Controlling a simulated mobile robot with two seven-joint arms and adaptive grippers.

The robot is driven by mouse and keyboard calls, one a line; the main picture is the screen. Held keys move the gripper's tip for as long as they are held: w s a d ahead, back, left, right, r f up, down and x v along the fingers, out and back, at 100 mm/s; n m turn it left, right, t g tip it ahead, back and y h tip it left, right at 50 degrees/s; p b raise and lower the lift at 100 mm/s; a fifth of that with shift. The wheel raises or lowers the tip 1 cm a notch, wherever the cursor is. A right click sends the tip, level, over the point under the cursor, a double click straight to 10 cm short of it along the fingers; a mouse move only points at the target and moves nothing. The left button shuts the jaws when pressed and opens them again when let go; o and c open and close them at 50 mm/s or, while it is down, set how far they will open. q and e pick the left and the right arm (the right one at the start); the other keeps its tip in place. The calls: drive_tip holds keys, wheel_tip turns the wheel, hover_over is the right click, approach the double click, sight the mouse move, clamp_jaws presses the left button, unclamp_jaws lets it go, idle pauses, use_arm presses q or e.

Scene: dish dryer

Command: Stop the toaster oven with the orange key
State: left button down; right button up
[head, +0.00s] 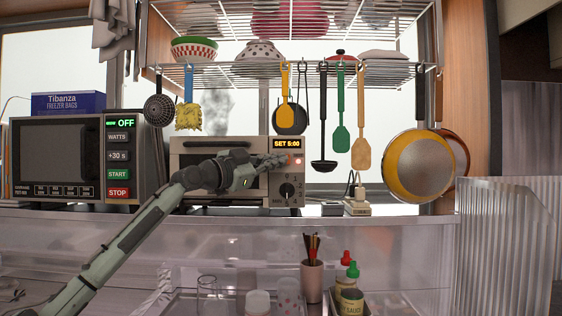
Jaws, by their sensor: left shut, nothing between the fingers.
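The toaster oven (290,206) stands on the shelf at the middle, behind my left arm. Its display (287,143) reads SET 5:00. A dark round knob (287,190) is on its right-hand panel. My left gripper (284,161) is shut and empty, with its fingertips in front of the panel between display and knob. A small orange-red spot shows at the fingertips; the orange key is mostly hidden there, and I cannot tell whether the fingers touch it. My right gripper is not in view.
A microwave (60,150) reading OFF stands to the left, with a green START key and a red STOP key (118,192). Utensils hang from the rack (300,68) above. Pans (420,165) hang at the right. Sauce bottles (349,290) and a cup (312,280) stand in front.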

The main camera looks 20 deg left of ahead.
use_arm(q)
drive_tip(key=shift+s+d, duration=0.25)
drive_tip(key=shift+s, duration=0.6)
drive_tip(key=shift+s+d, duration=0.2)
drive_tip(key=shift+s, duration=0.6)
